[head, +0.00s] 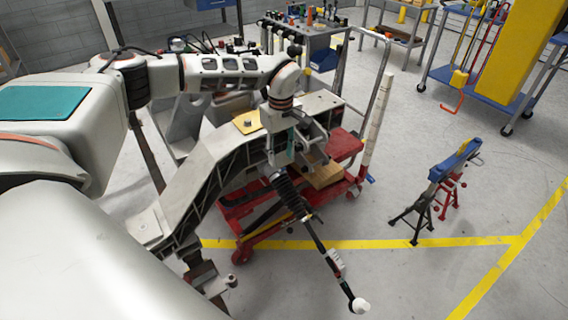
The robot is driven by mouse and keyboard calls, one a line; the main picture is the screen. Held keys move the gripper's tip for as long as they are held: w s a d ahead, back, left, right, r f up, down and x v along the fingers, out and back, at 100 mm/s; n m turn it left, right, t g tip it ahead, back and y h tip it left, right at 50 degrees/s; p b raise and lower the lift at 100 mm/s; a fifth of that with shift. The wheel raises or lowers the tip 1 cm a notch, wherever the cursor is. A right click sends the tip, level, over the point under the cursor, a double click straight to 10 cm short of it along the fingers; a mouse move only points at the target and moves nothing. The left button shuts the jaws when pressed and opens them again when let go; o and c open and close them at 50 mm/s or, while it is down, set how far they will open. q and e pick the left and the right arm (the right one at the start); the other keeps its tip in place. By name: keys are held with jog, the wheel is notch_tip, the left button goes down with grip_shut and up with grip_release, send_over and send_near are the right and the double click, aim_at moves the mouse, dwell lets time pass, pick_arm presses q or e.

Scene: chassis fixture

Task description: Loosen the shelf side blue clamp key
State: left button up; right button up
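My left arm comes in from the left and bends down over the pale chassis beam (196,184). My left gripper (298,160) hangs at the beam's right end, above the red cart. Its fingertips are small and crowded by dark parts, so I cannot tell whether it is open or shut. I cannot make out a blue clamp key with certainty; the area around the gripper is partly hidden by my arm. My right gripper is not in view.
A black strut with a coil spring (322,246) slants down to a white end below the gripper. The red wheeled cart (342,146) stands under the beam. A blue-topped stand (455,160) is at the right. Tool carts stand behind. The floor at the lower right is clear.

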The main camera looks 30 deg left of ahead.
aim_at(282, 170)
pick_arm(q)
jog(key=shift+d+f, duration=0.1)
jog(key=shift+f, duration=2.2)
grip_shut()
